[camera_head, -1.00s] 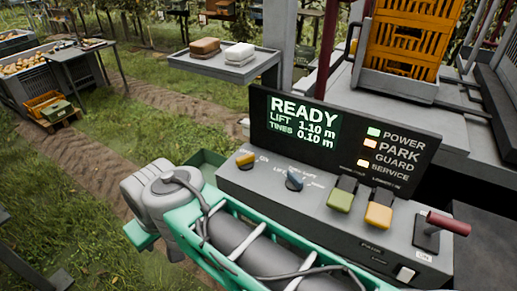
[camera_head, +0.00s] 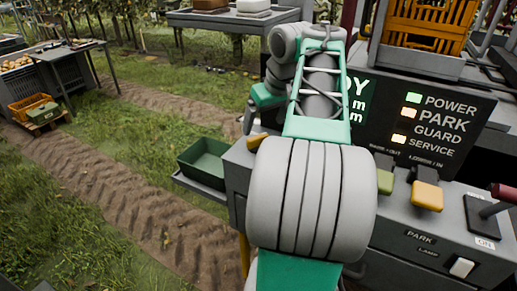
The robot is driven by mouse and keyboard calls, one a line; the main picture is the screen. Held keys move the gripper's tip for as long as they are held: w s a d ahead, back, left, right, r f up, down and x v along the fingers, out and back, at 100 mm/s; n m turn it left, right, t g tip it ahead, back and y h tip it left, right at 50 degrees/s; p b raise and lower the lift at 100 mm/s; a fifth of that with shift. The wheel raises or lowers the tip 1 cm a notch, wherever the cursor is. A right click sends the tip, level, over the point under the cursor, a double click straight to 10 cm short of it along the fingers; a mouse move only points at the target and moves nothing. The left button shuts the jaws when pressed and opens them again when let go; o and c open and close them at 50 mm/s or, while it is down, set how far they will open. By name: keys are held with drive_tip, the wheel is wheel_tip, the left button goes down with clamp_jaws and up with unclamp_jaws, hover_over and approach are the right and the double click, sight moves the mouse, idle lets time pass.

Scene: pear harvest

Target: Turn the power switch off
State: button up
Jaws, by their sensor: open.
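A red-handled lever (camera_head: 502,193) stands at the right end of the grey control console (camera_head: 402,222), with a plate marked ON at its foot. Its handle is cut by the right picture edge. I cannot read a label that names it as the power switch. The green lamp (camera_head: 413,98) beside POWER is lit on the black display panel (camera_head: 452,100). My arm rises in front of the console's left half, with its wrist folded over at the top. My gripper's fingers do not show, and nothing of mine visibly touches the red lever.
A green paddle (camera_head: 385,180), a yellow paddle (camera_head: 427,195) and a white LAMP rocker (camera_head: 461,267) are on the console. A green tray (camera_head: 205,163) is to its left. An orange crate (camera_head: 425,25) stands behind. Grass and a dirt track are open at left.

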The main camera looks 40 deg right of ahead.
sight(259, 137)
drive_tip(key=b+x, duration=0.2)
drive_tip(key=x, duration=0.5)
drive_tip(key=shift+a+f, duration=0.1)
drive_tip(key=shift+f, duration=0.05)
drive_tip(key=shift+c, duration=0.6)
drive_tip(key=c, duration=1.2)
drive_tip(key=shift+c, duration=0.2)
